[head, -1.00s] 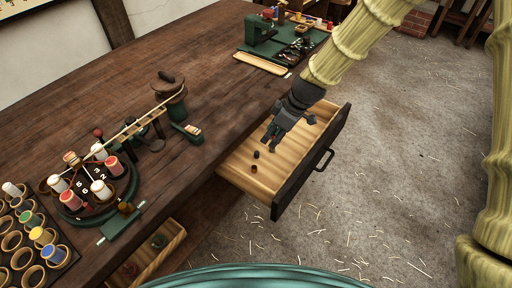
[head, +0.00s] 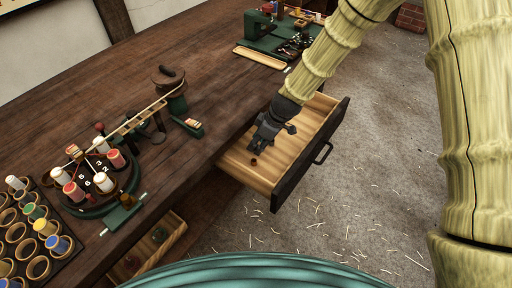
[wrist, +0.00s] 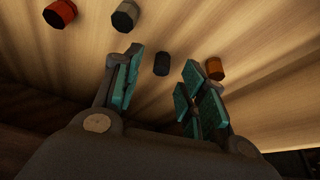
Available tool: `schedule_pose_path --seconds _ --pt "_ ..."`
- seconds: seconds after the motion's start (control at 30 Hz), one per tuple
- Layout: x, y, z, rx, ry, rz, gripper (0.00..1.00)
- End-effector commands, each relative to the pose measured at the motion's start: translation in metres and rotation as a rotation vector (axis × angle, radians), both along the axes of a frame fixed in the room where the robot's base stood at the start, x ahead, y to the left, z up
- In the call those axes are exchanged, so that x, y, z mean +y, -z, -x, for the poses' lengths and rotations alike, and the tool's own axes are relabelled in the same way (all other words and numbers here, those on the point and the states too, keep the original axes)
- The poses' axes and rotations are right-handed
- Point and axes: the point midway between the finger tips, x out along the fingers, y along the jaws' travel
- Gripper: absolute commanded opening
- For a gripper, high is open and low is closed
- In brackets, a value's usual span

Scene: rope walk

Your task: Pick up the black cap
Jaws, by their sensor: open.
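The black cap (wrist: 161,64) is a small dark cylinder on the light wooden floor of the open drawer (head: 286,160). In the wrist view it lies between the two teal-padded fingers of my gripper (wrist: 160,78), with clear space on both sides. My gripper (head: 262,143) is open and empty, pointing down into the drawer. In the head view the gripper seems to hide the black cap.
An orange-brown cap (wrist: 214,68) lies close by the right finger. A grey-topped dark cap (wrist: 125,15) and a red cap (wrist: 60,13) lie farther left. The drawer's dark front (head: 310,152) and the bench (head: 215,75) border the space.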

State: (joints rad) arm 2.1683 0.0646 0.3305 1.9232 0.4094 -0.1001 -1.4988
Motion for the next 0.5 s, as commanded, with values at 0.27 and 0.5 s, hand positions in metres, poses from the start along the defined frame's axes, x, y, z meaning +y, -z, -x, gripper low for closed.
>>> schedule_pose_path --seconds 0.27,0.5 --pt "0.005 0.0128 -0.0023 -0.001 0.0 0.0 0.42" --pt "0.0048 0.0128 -0.0022 -0.001 0.0 0.0 0.31"
